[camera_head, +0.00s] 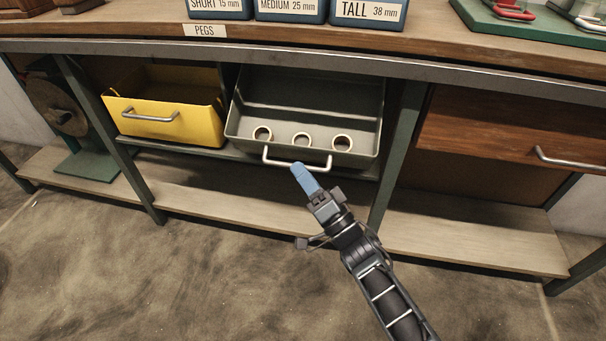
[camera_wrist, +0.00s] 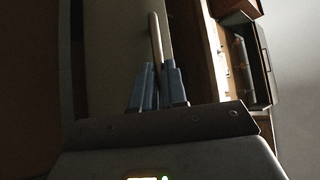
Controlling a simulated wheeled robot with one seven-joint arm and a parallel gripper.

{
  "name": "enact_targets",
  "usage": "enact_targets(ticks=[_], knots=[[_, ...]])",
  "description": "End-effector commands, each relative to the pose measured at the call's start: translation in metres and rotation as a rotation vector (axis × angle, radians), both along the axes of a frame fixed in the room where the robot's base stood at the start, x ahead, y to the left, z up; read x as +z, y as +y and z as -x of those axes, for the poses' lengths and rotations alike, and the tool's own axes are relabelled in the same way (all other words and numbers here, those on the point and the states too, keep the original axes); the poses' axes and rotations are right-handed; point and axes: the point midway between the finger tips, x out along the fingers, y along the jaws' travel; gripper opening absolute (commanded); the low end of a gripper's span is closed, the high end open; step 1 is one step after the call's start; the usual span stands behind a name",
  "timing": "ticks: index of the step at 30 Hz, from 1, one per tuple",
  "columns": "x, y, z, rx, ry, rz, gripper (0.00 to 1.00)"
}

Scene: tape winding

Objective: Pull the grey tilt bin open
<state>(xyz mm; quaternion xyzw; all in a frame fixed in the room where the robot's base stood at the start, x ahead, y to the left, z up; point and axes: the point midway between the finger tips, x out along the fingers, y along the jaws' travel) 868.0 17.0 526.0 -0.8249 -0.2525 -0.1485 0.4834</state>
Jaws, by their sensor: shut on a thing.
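The grey tilt bin (camera_head: 310,103) is under the bench, tilted forward, with its inside showing. In the wrist view my gripper (camera_wrist: 158,85) is shut on the bar. The fingers hide part of the handle.
A yellow bin (camera_head: 170,118) with a handle hangs left of the grey bin. A wooden drawer (camera_head: 510,140) is at the right. Green bench legs (camera_head: 398,145) stand between them. A low wooden shelf (camera_head: 470,235) runs below. The floor in front is clear.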

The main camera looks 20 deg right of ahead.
Motion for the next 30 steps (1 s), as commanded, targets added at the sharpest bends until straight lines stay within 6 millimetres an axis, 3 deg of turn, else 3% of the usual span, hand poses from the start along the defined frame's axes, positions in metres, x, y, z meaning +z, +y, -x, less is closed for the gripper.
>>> enact_targets(ticks=[9,10,18,26,30], knots=[[0.000,-0.001,0.000,-0.002,0.001,0.000,0.00],[0.000,-0.001,0.000,-0.002,0.001,0.000,0.13],[0.000,-0.001,0.000,-0.001,-0.001,0.000,0.38],[0.000,-0.001,0.001,-0.001,-0.001,0.000,0.38],[-0.007,-0.005,0.013,-0.001,0.003,0.000,0.38]])
